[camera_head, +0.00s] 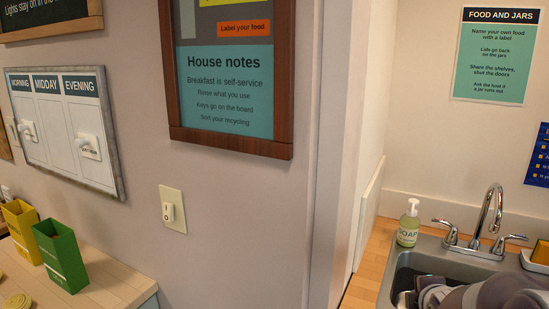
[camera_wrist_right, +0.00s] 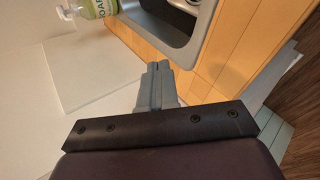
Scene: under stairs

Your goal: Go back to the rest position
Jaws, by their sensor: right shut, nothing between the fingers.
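My right gripper (camera_wrist_right: 158,68) shows in the right wrist view with its grey fingers together and nothing between them. In that view its fingertips point toward the sink edge and the wooden counter. In the head view my right arm shows at the bottom right, in front of the sink (camera_head: 437,258). My left arm and gripper are in neither view.
A soap bottle (camera_head: 408,224) stands beside the sink, left of the tap (camera_head: 484,222). A wall corner divides the sink area from the left wall, which has a light switch (camera_head: 172,209). Green (camera_head: 60,255) and yellow (camera_head: 21,231) bins stand on the left counter.

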